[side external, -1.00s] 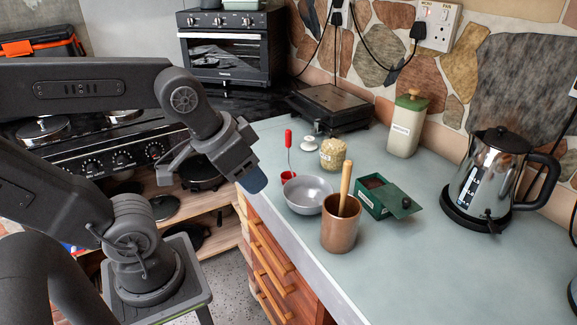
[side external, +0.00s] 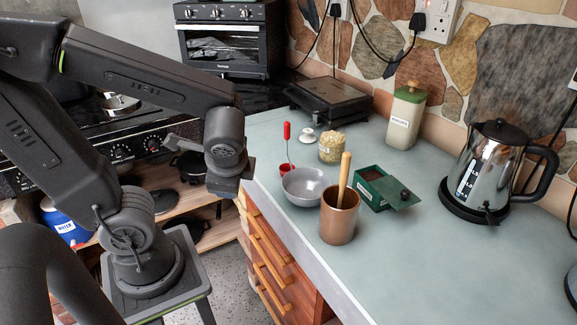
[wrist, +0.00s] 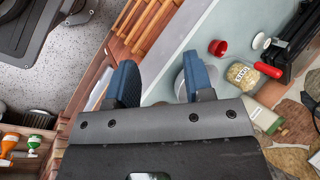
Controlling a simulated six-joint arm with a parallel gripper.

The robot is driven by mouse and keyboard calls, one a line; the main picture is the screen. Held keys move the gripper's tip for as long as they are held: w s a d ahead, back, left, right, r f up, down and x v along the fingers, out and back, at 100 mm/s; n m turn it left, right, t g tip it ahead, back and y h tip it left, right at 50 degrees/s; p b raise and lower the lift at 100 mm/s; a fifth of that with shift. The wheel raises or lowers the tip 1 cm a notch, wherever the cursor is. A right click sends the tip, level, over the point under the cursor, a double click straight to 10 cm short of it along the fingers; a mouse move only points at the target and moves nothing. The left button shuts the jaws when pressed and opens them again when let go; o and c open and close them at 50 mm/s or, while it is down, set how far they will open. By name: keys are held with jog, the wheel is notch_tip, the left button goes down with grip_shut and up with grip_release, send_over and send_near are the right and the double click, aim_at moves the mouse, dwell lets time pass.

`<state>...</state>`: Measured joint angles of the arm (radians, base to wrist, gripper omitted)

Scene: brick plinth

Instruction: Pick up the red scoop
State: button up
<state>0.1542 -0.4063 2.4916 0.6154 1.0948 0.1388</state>
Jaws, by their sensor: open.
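The red scoop (side external: 287,131) stands on the counter near its left edge, its red handle up on a thin stem above a small red cup. In the wrist view its red cup (wrist: 218,47) and the red handle (wrist: 268,70) show to the right of my fingers. My gripper (side external: 229,187) is to the left of the scoop, beyond the counter edge, apart from it. In the wrist view my gripper (wrist: 160,80) has its two blue fingers spread with nothing between them. In the side view its fingertips are hard to make out.
A grey bowl (side external: 302,197) stands just in front of the scoop, and a jar of grain (side external: 332,147) and white lid (side external: 306,136) stand beside it. A brown cup (side external: 337,222) with a wooden handle and an open green box (side external: 388,187) are further right. The front counter is clear.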

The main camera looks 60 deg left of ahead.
jog(key=w+a+m+y, duration=0.2)
jog(key=a+m+y, duration=0.2)
jog(key=m+y, duration=0.1)
jog(key=m+t+y, duration=0.3)
jog(key=m+t, duration=0.7)
jog(key=m, duration=0.4)
send_near(286, 131)
jog(key=x, duration=0.7)
jog(key=shift+w+a+r, duration=0.15)
jog(key=shift+w+r, duration=0.1)
jog(key=shift+r, duration=0.15)
jog(key=shift+f+x, duration=0.2)
jog(key=shift+x, duration=1.1)
jog(key=shift+f+x, duration=0.15)
jog(key=shift+x, duration=1.1)
grip_shut()
